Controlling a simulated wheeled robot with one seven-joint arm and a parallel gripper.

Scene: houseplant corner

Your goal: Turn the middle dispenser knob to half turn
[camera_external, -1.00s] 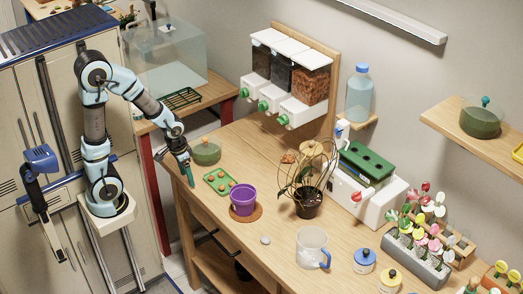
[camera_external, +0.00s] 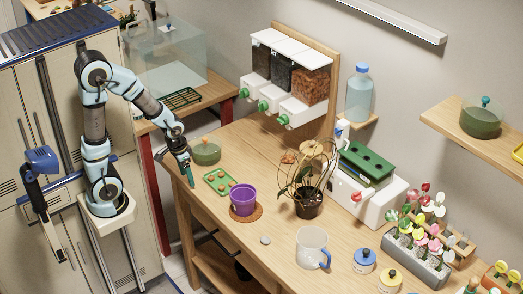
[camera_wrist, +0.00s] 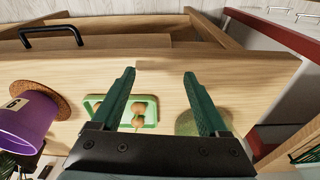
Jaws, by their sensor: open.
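The dispenser (camera_external: 288,80) is mounted on a wooden back board above the table, with three clear bins and three green knobs on white fronts. The middle knob (camera_external: 263,106) sits between the left knob (camera_external: 244,93) and the right knob (camera_external: 284,120). Its exact turn angle is too small to tell. My gripper (camera_external: 190,181) points down at the table's left edge, well below and left of the knobs, touching nothing. In the wrist view my gripper (camera_wrist: 160,78) has its two green fingers wide apart and empty. The dispenser does not show in the wrist view.
On the table stand a green tray (camera_external: 208,179) with small round brown items, a green bowl (camera_external: 206,158), a purple pot (camera_external: 243,199) on a cork mat and a wiry plant (camera_external: 309,200). The tabletop directly below the dispenser is mostly clear.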

